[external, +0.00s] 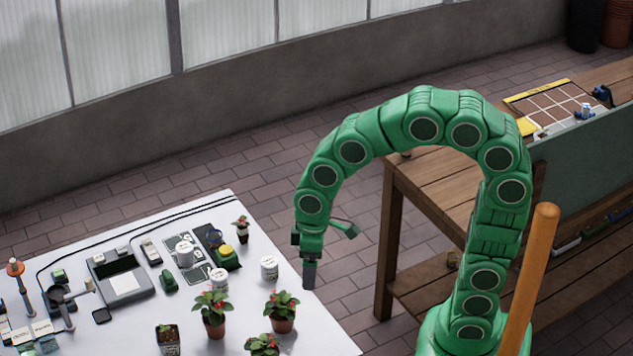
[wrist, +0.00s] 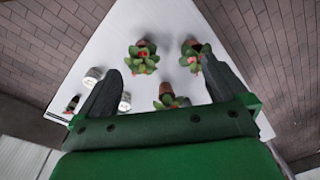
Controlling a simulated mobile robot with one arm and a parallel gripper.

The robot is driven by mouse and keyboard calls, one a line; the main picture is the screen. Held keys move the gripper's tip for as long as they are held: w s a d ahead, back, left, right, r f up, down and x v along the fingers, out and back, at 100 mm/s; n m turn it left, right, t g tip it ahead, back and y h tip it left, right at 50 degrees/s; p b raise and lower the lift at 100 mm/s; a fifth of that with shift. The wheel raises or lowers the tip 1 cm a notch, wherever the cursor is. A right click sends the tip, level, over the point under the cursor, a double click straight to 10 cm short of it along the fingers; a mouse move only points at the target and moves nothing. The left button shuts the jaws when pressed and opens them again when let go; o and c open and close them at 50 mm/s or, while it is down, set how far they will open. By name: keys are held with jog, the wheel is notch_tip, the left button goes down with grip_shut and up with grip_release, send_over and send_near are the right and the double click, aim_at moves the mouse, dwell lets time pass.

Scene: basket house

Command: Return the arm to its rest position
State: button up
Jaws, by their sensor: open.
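My green arm curves up and over, with my gripper (external: 309,274) pointing down by the right edge of the white table (external: 325,338). In the wrist view my gripper (wrist: 165,85) has its two dark fingers spread wide apart with nothing held between them. Potted plants with red flowers show beyond and between the fingers, one of them a plant (wrist: 142,58) near the middle. In the external view the gripper is above and to the right of the plants, apart from them.
Potted plants (external: 282,312), white cups (external: 269,268), a grey device (external: 122,280) and small tools crowd the white table. A wooden bench (external: 440,190) stands right behind my arm. An orange pole (external: 530,275) rises in the front right. Brick floor lies open between table and bench.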

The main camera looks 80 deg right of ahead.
jog(key=s+d+r+m+g, duration=0.1)
jog(key=s+d, duration=0.1)
jog(key=s, duration=0.8)
jog(key=s+d+r+m+g, duration=0.1)
jog(key=s+d, duration=0.2)
jog(key=s, duration=0.8)
jog(key=shift+s+h, duration=0.15)
jog(key=shift+h, duration=0.25)
